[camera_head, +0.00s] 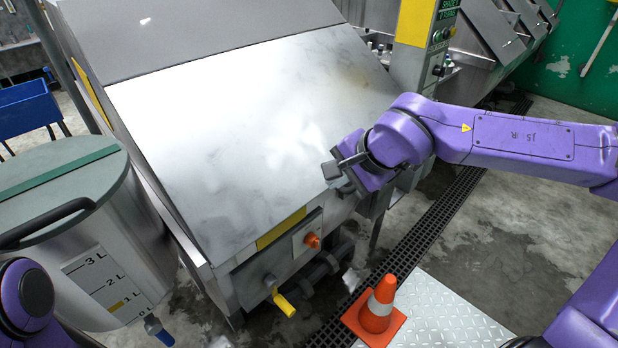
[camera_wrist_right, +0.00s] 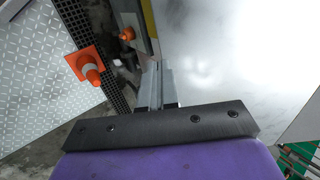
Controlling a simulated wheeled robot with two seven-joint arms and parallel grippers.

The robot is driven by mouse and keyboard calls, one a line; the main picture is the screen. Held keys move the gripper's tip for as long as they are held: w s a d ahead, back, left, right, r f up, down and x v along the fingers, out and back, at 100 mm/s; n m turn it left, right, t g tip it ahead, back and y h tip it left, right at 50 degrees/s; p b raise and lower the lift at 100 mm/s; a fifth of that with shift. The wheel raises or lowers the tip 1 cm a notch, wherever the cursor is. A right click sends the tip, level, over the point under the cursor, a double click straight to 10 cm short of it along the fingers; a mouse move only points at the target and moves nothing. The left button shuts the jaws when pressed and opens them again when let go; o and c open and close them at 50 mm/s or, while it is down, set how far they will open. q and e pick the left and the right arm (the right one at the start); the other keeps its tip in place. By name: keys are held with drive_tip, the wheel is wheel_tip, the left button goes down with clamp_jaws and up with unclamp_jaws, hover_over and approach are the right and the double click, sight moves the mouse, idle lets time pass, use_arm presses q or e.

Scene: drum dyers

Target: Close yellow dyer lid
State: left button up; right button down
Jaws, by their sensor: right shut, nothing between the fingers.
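The yellow dyer is the large steel machine in the middle of the head view, with a yellow strip (camera_head: 281,228) on its front. Its lid (camera_head: 230,120) is a broad shiny steel panel lying sloped over the front, with its lower edge just above the strip. I see no clear gap under it. The lid also fills the upper right of the right wrist view (camera_wrist_right: 225,60). My right gripper (camera_head: 338,178) is shut and empty at the lid's lower right corner; its fingers (camera_wrist_right: 157,85) point along the edge. I cannot tell if they touch it. My left gripper is out of view.
A yellow handle (camera_head: 284,304) and orange knob (camera_head: 312,240) stick out below the lid. A grey drum (camera_head: 125,225) stands at left, a control post (camera_head: 412,50) behind.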

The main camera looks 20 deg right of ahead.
sight(303, 203)
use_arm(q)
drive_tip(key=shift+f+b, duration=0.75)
use_arm(e)
drive_tip(key=x, duration=1.4)
